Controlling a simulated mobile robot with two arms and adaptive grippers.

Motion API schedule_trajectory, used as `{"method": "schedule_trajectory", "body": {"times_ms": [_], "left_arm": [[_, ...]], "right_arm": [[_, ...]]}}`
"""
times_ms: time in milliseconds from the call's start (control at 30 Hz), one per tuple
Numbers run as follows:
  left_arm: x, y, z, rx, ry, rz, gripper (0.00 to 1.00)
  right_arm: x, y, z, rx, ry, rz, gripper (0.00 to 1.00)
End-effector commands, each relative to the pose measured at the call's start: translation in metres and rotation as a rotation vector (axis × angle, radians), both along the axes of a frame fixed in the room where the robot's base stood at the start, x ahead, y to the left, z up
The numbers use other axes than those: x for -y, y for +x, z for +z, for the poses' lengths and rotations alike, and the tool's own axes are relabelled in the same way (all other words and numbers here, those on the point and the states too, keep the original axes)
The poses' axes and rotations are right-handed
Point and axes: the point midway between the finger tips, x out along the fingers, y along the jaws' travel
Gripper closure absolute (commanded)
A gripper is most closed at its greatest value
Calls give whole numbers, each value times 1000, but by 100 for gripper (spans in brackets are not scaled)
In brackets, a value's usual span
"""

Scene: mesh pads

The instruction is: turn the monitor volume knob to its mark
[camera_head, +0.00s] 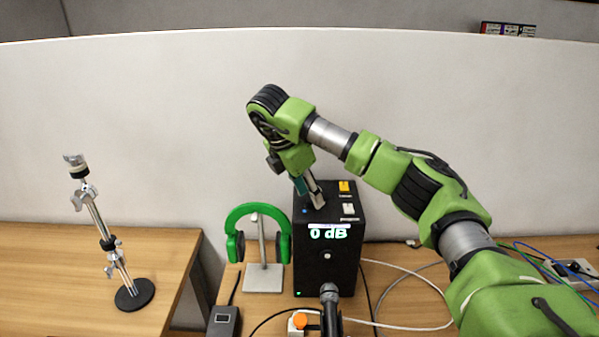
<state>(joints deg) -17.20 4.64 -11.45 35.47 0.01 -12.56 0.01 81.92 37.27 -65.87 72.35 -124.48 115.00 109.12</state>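The monitor is a black box (347,270) standing on the right-hand desk, with a lit green "0 dB" readout (328,233) at the top of its front face. A small pale round spot (326,256) is on the front below the readout; I cannot tell if it is the knob. My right gripper (314,199) points down at the box's top, near its left side, with the fingertips at or just above that surface. Its fingers hide part of the top, and no knob or mark can be made out there. Whether the fingers are open or shut is unclear. My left gripper is not in view.
Yellow (344,186) and white (348,209) pieces sit on the box top. Green headphones hang on a stand (264,279) to its left. A microphone (330,294) stands in front. Cables (411,327) lie to the right. A metal stand (134,294) occupies the left desk.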

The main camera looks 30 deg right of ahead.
Motion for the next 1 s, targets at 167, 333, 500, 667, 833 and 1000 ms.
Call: {"method": "schedule_trajectory", "body": {"times_ms": [167, 333, 500, 667, 833, 1000], "left_arm": [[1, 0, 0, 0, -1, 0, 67], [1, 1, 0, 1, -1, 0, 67], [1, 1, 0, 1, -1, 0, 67], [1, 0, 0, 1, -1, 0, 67], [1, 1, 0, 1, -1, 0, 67], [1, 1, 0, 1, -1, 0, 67]], "right_arm": [[-11, 0, 32, 6, -4, 0, 62], [-23, -1, 59, 6, -2, -1, 62], [-32, -2, 80, 4, -2, -1, 62], [-36, -3, 90, 2, -1, -2, 62], [-37, -3, 92, 2, 0, -1, 62], [-37, -3, 92, 2, 0, -1, 62]]}}
